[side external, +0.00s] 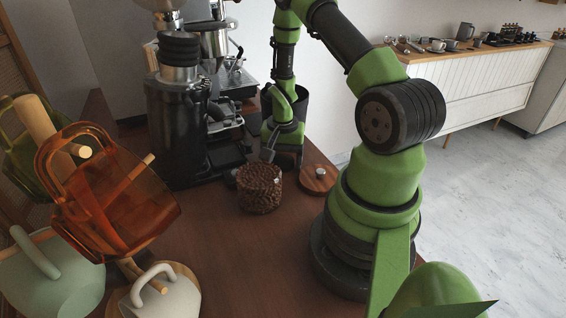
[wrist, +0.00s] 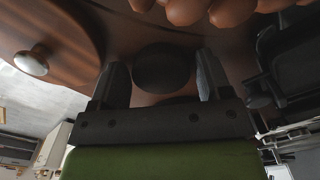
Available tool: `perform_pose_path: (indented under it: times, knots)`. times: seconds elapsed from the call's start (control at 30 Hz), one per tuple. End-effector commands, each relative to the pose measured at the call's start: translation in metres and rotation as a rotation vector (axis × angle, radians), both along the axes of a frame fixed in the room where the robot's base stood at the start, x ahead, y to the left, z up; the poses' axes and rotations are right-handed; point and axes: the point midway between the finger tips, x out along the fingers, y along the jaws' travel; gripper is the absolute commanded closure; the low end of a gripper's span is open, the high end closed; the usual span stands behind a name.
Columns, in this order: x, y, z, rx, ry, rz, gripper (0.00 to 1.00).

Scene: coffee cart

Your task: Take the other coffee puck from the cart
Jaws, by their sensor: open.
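A dark round coffee puck (wrist: 162,70) shows in the wrist view between the two fingers of my gripper (wrist: 160,61). The fingers stand apart on either side of it, with a visible gap on each side. In the side view my gripper (side external: 281,158) points down, low over the cart (side external: 225,245), just behind a brown bumpy jar (side external: 261,190). The jar and fingers hide the puck there, so I cannot tell how far the fingertips are above the cart top.
The jar's rounded bumps (wrist: 190,10) are close beyond the fingertips. A round wooden lid with a metal knob (side external: 319,180) lies to the right. The black coffee machine and grinder (side external: 180,130) stand left. Hanging cups (side external: 115,195) fill the left foreground.

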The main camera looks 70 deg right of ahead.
Motion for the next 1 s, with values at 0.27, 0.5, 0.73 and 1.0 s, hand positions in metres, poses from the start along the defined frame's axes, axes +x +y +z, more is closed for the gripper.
perform_pose_path:
  times: [0.27,0.5,0.73,1.0]
  knots:
    - [0.0,0.0,0.0,0.0,0.0,0.0,0.65]
    - [0.0,0.0,0.001,0.0,0.0,0.0,0.65]
    - [0.001,-0.001,0.015,-0.002,-0.003,0.0,0.65]
    - [0.0,-0.001,0.054,-0.003,-0.003,0.0,0.65]
